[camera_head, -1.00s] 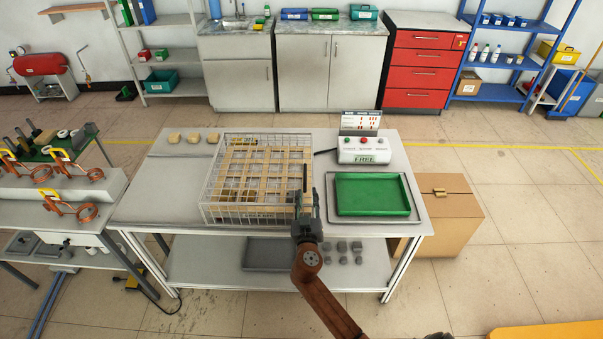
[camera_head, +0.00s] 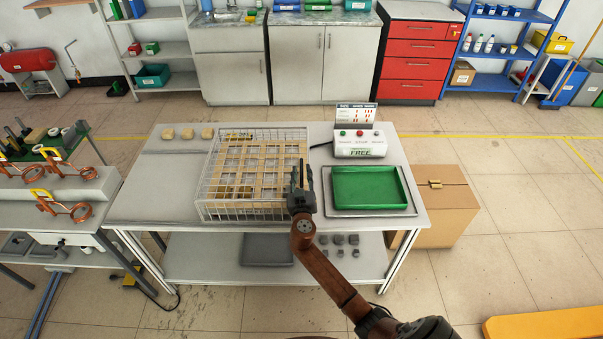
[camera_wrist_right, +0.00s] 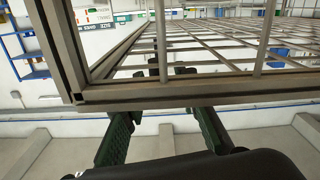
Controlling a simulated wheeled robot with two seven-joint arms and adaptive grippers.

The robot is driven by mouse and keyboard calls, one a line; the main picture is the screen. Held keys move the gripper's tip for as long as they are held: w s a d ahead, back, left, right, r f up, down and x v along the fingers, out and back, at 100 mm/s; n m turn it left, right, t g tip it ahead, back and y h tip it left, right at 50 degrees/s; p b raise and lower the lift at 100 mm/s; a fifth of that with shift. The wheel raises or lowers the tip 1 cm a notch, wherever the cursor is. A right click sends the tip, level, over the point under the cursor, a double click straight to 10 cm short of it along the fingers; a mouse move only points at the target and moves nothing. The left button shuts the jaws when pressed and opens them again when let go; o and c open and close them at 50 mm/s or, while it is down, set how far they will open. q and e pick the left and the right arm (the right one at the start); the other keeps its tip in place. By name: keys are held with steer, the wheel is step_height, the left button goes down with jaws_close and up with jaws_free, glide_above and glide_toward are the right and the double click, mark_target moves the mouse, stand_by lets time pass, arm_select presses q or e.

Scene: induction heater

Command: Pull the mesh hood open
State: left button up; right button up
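The mesh hood (camera_head: 205,190) is a low silver wire cage on the grey table. It stands over a tan slatted lattice (camera_head: 258,170) and looks shut down. My right gripper (camera_head: 302,174) is at the hood's front right corner, its two fingers pointing away from me and apart. In the right wrist view the hood's corner frame (camera_wrist_right: 190,95) crosses in front of the fingers (camera_wrist_right: 168,70), and dark tips show beyond the bar through the mesh. I cannot tell whether they touch it. My left gripper is not in view.
A green tray (camera_head: 365,203) and a control box (camera_head: 360,144) reading "FREE" stand right of the hood. Three tan blocks (camera_head: 187,133) lie at the back left. A cardboard box (camera_head: 440,215) is right of the table; copper coils (camera_head: 62,208) are at left.

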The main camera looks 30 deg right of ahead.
jaws_close()
stand_by(0.6)
